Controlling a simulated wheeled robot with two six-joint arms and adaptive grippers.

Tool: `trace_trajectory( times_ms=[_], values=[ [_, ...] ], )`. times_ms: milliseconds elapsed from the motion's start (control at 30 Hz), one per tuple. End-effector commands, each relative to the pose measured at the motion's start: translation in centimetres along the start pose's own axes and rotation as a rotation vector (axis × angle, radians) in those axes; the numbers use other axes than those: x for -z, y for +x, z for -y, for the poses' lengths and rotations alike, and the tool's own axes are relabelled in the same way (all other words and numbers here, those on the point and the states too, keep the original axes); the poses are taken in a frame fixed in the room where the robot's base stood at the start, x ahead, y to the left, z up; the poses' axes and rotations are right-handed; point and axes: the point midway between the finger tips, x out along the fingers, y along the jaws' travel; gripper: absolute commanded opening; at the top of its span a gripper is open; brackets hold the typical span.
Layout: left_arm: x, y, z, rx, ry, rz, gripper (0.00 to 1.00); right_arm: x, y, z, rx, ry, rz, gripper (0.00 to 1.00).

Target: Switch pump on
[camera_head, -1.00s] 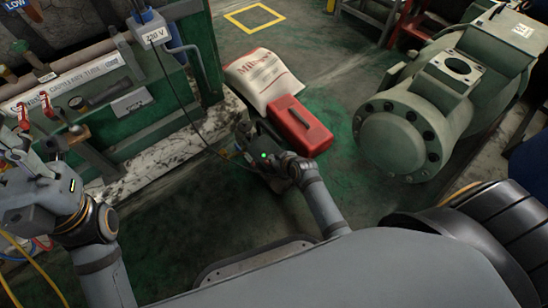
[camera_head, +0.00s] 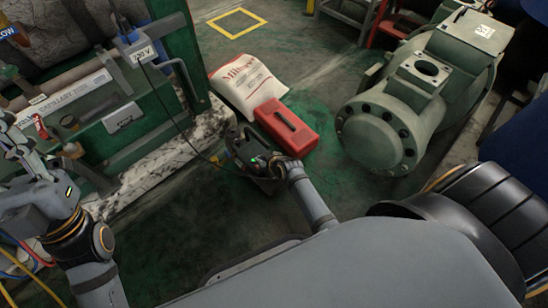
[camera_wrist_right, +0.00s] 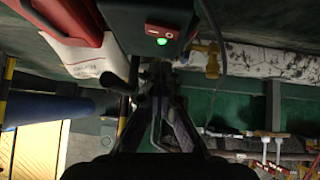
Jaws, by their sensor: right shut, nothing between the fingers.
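The pump (camera_head: 247,150) is a dark unit standing on the floor beside the marble-like plinth, with a lit green light on it. In the right wrist view the pump (camera_wrist_right: 125,20) hangs across the top, with a red switch (camera_wrist_right: 163,30) and the green light just below it. My right gripper (camera_head: 268,168) is at the pump's right side and looks shut and empty. In the wrist view its fingers (camera_wrist_right: 160,75) are below the switch, apparently apart from it. My left gripper (camera_head: 12,142) is at the left edge, partly cut off; its jaw state is unclear.
A red case (camera_head: 288,127) and a white printed sack (camera_head: 247,84) lie behind the pump. A large green machine (camera_head: 385,135) stands to the right. A green bench with pipes (camera_head: 125,120) and a 220 V box (camera_head: 140,60) are at left. A cable runs down to the pump.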

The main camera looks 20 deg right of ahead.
Motion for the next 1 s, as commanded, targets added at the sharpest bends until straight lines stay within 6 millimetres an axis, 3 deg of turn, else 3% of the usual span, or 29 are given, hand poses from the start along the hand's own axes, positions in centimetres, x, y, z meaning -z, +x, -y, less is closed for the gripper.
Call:
trace_trajectory(
  times_ms=[67, 467, 700, 1000],
  values=[
    [-1.9, 0.2, 0.2, 0.006, -0.008, 0.102, 0.40, 0.8, -0.6, -0.2, -0.001, 0.001, 0.000, 0.00],
    [-10.8, -4.9, 0.3, 0.028, -0.036, 0.539, 0.40, 0.4, -2.4, -0.4, -0.001, 0.001, 0.001, 0.00],
    [-14.8, -9.3, 0.0, 0.034, -0.054, 0.791, 0.40, 0.4, -3.6, -0.6, -0.001, 0.000, 0.001, 0.00],
    [-18.2, -15.9, -0.5, 0.038, -0.082, 1.095, 0.40, 0.4, -5.1, -0.8, -0.001, 0.000, 0.001, 0.00]
  ],
)
